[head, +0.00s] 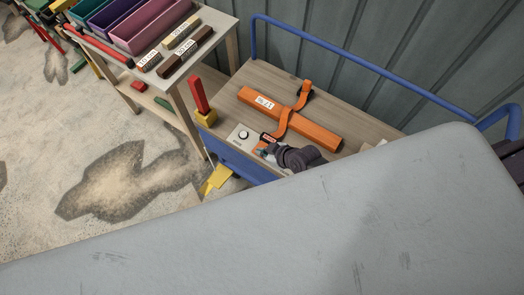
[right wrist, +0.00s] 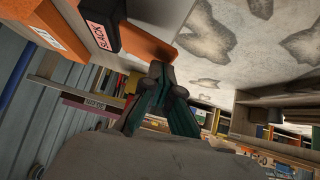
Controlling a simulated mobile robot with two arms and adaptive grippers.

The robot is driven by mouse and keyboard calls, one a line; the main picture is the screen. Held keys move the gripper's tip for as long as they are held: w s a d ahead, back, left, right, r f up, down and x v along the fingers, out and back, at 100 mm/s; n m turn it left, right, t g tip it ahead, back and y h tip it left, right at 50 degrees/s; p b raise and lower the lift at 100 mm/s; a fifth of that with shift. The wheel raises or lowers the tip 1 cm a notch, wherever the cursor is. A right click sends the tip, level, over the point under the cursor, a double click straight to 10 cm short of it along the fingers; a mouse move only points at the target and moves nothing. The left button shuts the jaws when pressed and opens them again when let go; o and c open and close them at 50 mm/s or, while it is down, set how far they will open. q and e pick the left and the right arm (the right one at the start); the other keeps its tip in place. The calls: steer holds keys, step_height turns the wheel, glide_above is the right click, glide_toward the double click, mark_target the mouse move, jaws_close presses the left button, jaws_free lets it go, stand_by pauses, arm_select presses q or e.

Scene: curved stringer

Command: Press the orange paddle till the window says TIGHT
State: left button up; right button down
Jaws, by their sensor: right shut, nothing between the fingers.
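The orange paddle (right wrist: 148,42) sticks out from a black housing in the right wrist view. In the head view the housing (head: 270,138) sits at the cart's near edge, beside the orange strap (head: 284,122) that crosses a long orange beam (head: 318,130). My right gripper (right wrist: 158,70) is shut and empty, its fingertips close to the paddle's end; I cannot tell whether they touch. It also shows in the head view (head: 266,153), partly covering the paddle. My left gripper is not in view.
The cart (head: 345,101) has a blue rail (head: 330,45) at the back. A white plate with a round knob (head: 243,134) and a red post in a yellow block (head: 205,116) stand left of the housing. A table with bins (head: 150,25) and labelled bars is further left.

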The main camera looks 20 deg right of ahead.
steer(key=r+p, duration=0.2)
steer(key=r, duration=0.1)
steer(key=r+p, duration=0.1)
steer(key=p, duration=0.1)
steer(key=shift+w+d+r, duration=0.1)
steer(key=shift+w+r, duration=0.05)
steer(key=shift+w, duration=0.1)
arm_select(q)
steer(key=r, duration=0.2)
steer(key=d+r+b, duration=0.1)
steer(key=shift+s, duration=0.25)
arm_select(e)
steer(key=d+v, duration=0.1)
steer(key=v, duration=0.8)
steer(key=shift+w+d, duration=0.15)
steer(key=shift+d, duration=0.4)
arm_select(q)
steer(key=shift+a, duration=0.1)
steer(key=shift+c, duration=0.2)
arm_select(e)
steer(key=shift+r, duration=0.1)
